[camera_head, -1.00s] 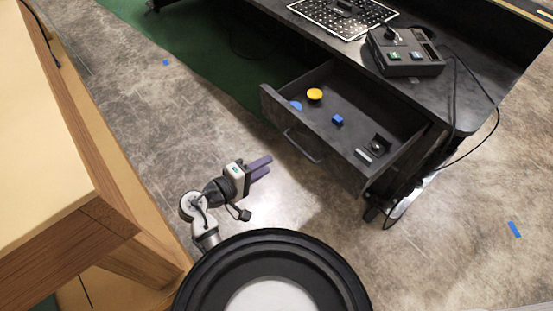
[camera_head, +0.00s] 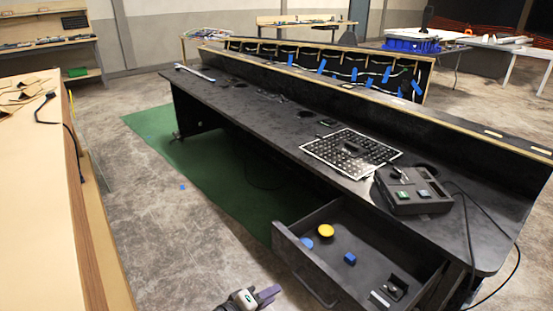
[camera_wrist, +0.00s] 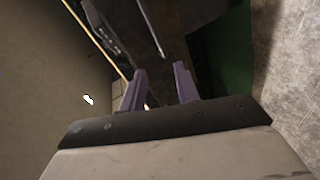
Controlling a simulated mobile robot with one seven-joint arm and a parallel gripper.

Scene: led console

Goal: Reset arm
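My gripper (camera_head: 266,294) is at the bottom edge of the head view, in front of the open drawer and apart from it. Most of my arm is below the frame. In the wrist view my gripper (camera_wrist: 160,88) has its two purple fingers spread apart, with nothing between them. The open drawer (camera_head: 320,287) under the dark console desk holds a yellow round piece (camera_head: 326,231), a blue round piece (camera_head: 307,243), a blue cube (camera_head: 350,258) and small dark parts (camera_head: 393,288).
The black desk (camera_head: 258,115) carries a perforated panel (camera_head: 350,153) and a control box with green buttons (camera_head: 413,190), with cables hanging at the right. A wooden table (camera_head: 40,200) stands at the left. Bare floor (camera_head: 165,230) lies between them, beside a green mat (camera_head: 200,160).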

